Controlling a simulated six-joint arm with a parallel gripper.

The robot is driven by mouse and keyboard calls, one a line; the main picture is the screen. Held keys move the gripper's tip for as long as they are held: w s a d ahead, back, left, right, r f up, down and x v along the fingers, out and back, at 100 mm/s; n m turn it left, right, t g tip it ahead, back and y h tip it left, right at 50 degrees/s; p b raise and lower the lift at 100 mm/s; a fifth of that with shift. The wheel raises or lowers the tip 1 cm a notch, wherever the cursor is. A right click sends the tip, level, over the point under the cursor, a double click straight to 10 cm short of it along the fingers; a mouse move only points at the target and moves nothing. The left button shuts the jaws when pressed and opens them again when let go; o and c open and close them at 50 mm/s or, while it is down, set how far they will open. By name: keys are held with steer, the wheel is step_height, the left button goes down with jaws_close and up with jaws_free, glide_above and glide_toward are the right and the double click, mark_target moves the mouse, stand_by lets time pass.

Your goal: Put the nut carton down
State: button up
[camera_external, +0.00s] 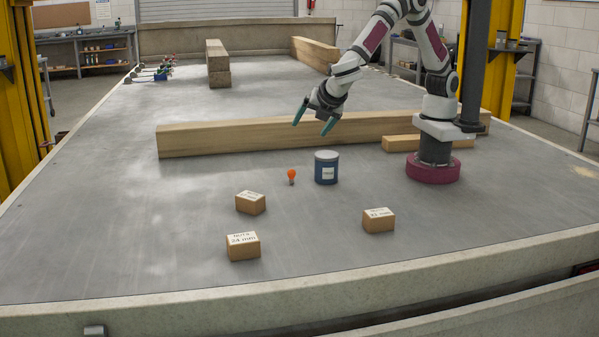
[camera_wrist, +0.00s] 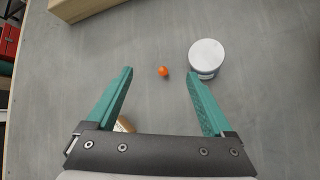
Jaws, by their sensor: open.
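Three small cardboard cartons with white labels sit on the grey deck in the external view. The front left carton (camera_external: 243,248) reads about "24 mm", and the right carton (camera_external: 378,222) seems to read "12 mm". The label of the back left carton (camera_external: 250,203) is too small to read. My gripper (camera_external: 313,127) is open and empty, well above the deck and apart from all cartons.
A blue can (camera_external: 326,172) with a pale lid and an orange bulb-shaped item (camera_external: 291,176) stand near the cartons. A long timber beam (camera_external: 230,139) lies across the deck behind them. A shorter timber (camera_external: 400,144) lies near my base. The front left deck is clear.

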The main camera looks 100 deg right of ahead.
steer(key=s+d+r+m+g+y, duration=0.2)
steer(key=s+d+r+m, duration=0.3)
steer(key=s, duration=0.3)
steer(key=s+a+m+y, duration=0.2)
steer(key=s+m+y, duration=0.2)
steer(key=s+m, duration=0.3)
steer(key=s+a+m+y, duration=0.2)
steer(key=s+m+y, duration=0.2)
steer(key=s+m, duration=0.4)
steer(key=s, duration=0.4)
steer(key=shift+s+y, duration=0.3)
steer(key=shift+s, duration=0.05)
steer(key=shift+o, duration=0.4)
steer(key=shift+d, duration=0.1)
